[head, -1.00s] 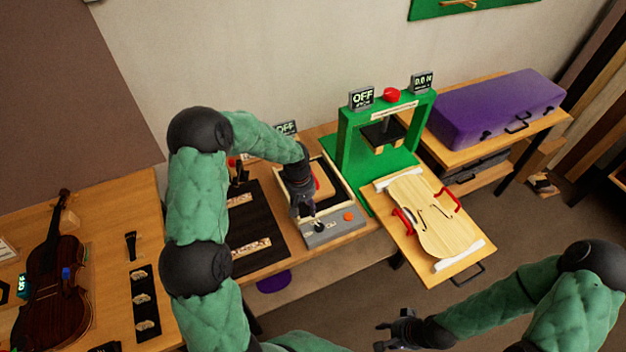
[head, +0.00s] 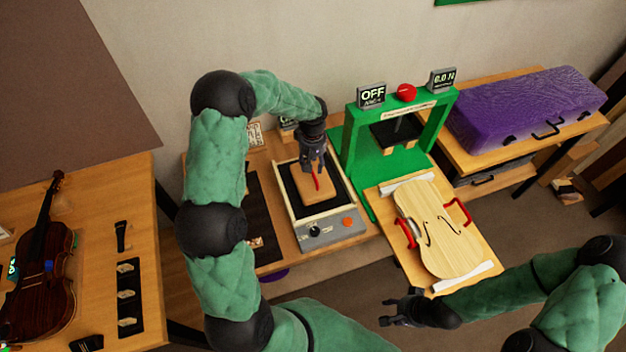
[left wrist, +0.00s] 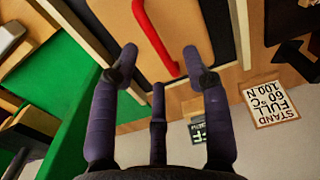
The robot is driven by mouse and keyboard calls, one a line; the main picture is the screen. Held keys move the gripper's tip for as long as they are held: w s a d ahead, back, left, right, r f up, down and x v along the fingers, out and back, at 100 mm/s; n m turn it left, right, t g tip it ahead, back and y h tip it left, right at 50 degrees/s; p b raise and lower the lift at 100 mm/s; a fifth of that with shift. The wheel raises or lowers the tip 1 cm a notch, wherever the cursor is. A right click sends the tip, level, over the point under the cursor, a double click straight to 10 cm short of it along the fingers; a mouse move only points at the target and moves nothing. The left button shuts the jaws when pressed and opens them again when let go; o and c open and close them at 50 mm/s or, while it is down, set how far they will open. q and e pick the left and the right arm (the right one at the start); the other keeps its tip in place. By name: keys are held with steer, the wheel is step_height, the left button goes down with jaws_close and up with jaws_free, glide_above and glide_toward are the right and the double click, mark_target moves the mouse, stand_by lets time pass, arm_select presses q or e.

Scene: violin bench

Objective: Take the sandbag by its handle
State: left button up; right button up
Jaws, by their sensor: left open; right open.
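The sandbag (head: 321,191) is a tan block lying on the dark plate of a grey hot-plate box. Its red handle (head: 317,181) stands up from the top, and the handle (left wrist: 156,38) runs between and beyond my fingertips in the left wrist view. My left gripper (head: 314,165) points down above the sandbag, its fingers (left wrist: 158,60) open around the line of the handle; I cannot tell whether they touch it. My right gripper (head: 392,308) is open and empty at the lower middle, in front of the plate with the violin top.
A green press (head: 358,150) with a red button stands just right of the hot plate (head: 338,232). A violin top (head: 438,232) lies on a wooden board. A purple case (head: 525,110) is on the right shelf; a violin (head: 45,260) lies on the left bench.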

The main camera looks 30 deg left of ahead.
arm_select(q)
steer(key=shift+w+d+f, duration=0.1)
steer(key=shift+f, duration=1.3)
steer(key=shift+w+f, duration=0.1)
steer(key=shift+f, duration=1.25)
jaws_close()
steer(key=shift+r, duration=0.15)
